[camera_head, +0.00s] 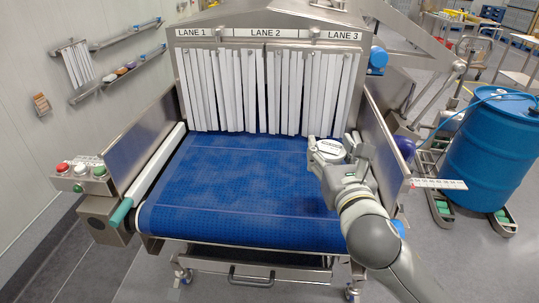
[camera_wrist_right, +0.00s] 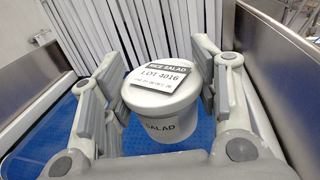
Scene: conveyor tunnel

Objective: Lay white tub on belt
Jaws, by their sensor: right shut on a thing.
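The white tub (camera_wrist_right: 160,112) has a lid with a black and white label and the word SALAD on its side. It is between the fingers of my right gripper (camera_wrist_right: 155,90), which is shut on it. In the head view the tub (camera_head: 331,148) shows as a white round lid at the right side of the blue belt (camera_head: 220,180), near the strip curtain under LANE 3. My right gripper (camera_head: 328,155) hides much of it there. I cannot tell whether its base touches the belt. My left gripper is not in view.
White curtain strips (camera_head: 255,92) hang across the tunnel mouth at the belt's far end. Metal side walls (camera_head: 387,140) flank the belt. A control box with buttons (camera_head: 83,172) is at left. A blue barrel (camera_head: 490,150) stands at right. The belt's left and middle are clear.

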